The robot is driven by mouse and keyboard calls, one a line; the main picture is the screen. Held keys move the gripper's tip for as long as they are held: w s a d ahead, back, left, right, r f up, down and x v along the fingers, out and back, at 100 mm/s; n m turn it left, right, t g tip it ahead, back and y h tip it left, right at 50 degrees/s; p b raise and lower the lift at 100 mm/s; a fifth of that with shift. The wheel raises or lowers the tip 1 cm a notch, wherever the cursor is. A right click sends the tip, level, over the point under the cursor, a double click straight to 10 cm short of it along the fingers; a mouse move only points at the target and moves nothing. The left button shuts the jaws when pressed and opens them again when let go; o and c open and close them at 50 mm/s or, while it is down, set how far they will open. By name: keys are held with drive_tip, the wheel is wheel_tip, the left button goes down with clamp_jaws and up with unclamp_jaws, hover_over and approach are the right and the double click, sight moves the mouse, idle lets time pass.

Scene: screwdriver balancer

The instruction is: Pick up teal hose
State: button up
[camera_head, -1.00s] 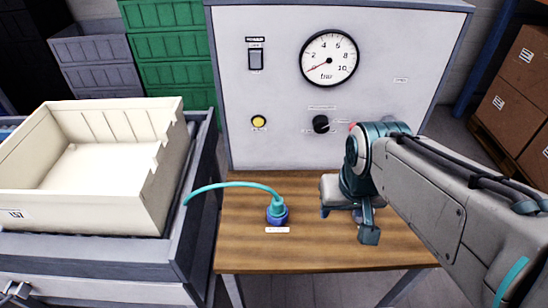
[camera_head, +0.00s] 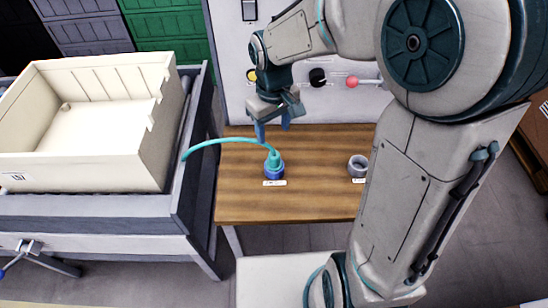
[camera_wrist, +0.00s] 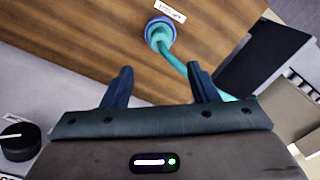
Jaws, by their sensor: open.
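The teal hose (camera_head: 222,141) arcs from the edge of the left cart to a teal end standing in a blue fitting (camera_head: 274,171) on the wooden table (camera_head: 310,205). My gripper (camera_head: 272,130) is open and empty, above the back of the table, behind and above the blue fitting. In the wrist view, the two dark blue fingers of my gripper (camera_wrist: 160,82) are apart. The hose (camera_wrist: 171,60) leaves the fitting there and passes behind the right finger. The fingers are apart from the hose's fitted end.
A grey ring-shaped socket (camera_head: 357,167) stands right of the fitting, partly beside my arm. A cream crate (camera_head: 148,155) sits on the left cart. The panel with knobs (camera_head: 235,95) stands close behind the table. The table's front is clear.

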hover_over(274, 154)
wheel_tip(274, 154, down, 5)
drive_tip(key=shift+w+a+r, duration=0.1)
drive_tip(key=shift+w, duration=0.05)
drive_tip(key=shift+s+f, duration=0.2)
drive_tip(key=shift+f, duration=2.9)
drive_tip(key=c, duration=1.1)
drive_tip(key=shift+r, duration=0.2)
